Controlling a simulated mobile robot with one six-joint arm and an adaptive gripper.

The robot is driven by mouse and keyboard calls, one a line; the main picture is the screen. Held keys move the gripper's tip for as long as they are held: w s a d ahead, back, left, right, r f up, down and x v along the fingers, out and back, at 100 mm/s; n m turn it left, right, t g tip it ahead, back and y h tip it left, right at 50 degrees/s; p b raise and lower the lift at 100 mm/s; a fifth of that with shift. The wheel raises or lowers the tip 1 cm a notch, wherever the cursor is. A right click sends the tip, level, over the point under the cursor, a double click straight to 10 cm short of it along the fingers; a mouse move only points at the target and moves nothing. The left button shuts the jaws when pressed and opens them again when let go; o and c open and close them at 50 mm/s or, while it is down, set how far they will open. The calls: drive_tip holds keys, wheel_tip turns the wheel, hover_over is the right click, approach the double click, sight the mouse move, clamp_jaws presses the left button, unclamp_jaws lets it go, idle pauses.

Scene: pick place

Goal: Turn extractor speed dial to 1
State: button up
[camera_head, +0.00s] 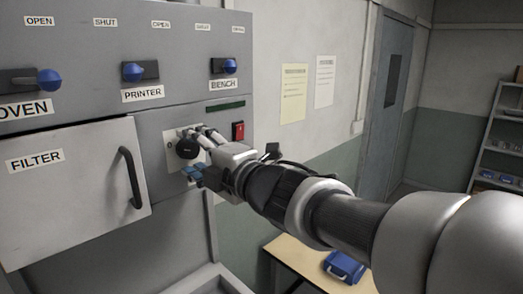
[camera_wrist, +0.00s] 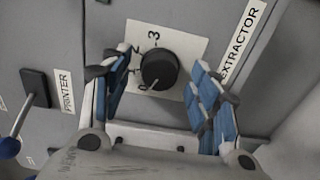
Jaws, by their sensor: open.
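The extractor speed dial is a round black knob (camera_wrist: 159,70) on a pale plate (camera_wrist: 183,42) marked with numbers; a 3 is readable, and a 2 and 0 seem to show beside it. A white pointer line on the knob points to the lower left in the wrist view, near the 0. The dial also shows in the head view (camera_head: 187,148). My gripper (camera_wrist: 157,92) is open, its blue-padded fingers on either side of the dial, apart from it in the wrist view. An EXTRACTOR label (camera_wrist: 242,40) is to the right.
Blue-knobbed levers for OVEN (camera_head: 48,79), PRINTER (camera_head: 133,72) and BENCH (camera_head: 230,66) are above. A red switch (camera_head: 238,131) is right of the dial. The FILTER door (camera_head: 75,190) with its black handle (camera_head: 130,178) is to the left.

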drive_tip(key=shift+c, duration=0.5)
drive_tip(key=c, duration=1)
drive_tip(key=shift+m, duration=0.3)
drive_tip(key=m+p, duration=0.2)
drive_tip(key=m, duration=0.2)
drive_tip(key=shift+r, duration=0.1)
drive_tip(key=shift+m+p, duration=1.15)
drive_tip(key=shift+m, duration=0.95)
